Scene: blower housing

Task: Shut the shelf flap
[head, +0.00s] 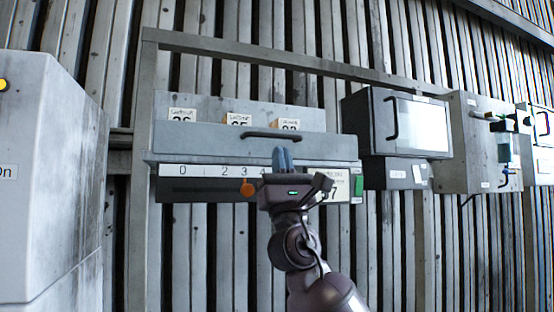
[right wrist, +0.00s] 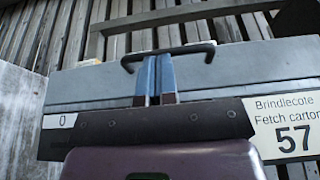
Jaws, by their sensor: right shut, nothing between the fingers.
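The shelf flap (head: 205,146) is a long grey panel along the front of a wall shelf, with a dark bar handle (head: 275,135) on it. It hides the lower parts of several labelled cards behind it; I cannot tell how far it stands from shut. My right gripper (head: 282,156) is upright in front of the flap, its blue fingers together and empty, just below the handle. In the right wrist view the flap (right wrist: 235,65) fills the middle, and the fingertips (right wrist: 155,62) overlap the handle (right wrist: 190,50); contact is unclear. My left gripper is out of view.
Below the flap runs a numbered strip (head: 200,171) with an orange disc (head: 248,189) and a "57" label (right wrist: 285,125). A dark cabinet with a window (head: 418,125) stands to the right. A large grey housing (head: 45,170) stands at the left.

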